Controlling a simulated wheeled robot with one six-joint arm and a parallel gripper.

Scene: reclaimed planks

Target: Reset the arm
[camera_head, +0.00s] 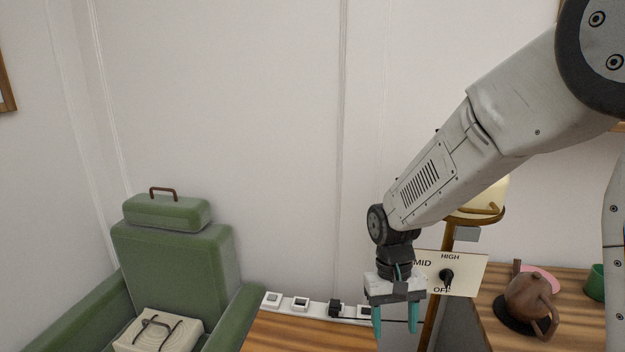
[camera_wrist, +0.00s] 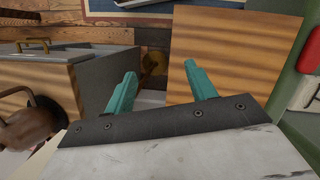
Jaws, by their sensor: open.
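My gripper (camera_head: 396,315) hangs from my arm at the right of centre in the head view, pointing down, in front of a dial panel. Its two teal fingers are apart with nothing between them. In the wrist view my gripper (camera_wrist: 160,92) shows both fingers spread over the furniture and floor below. My arm reaches in from the upper right of the head view and hides part of the wall and a lamp.
The dial panel (camera_head: 470,275) reads MID, HIGH and OFF. A power strip (camera_head: 318,306) lies along the wooden surface (camera_head: 285,335). A brown teapot (camera_head: 530,300) stands on the right table (camera_head: 490,318). A green armchair (camera_head: 175,250) is at left. The wall area above is clear.

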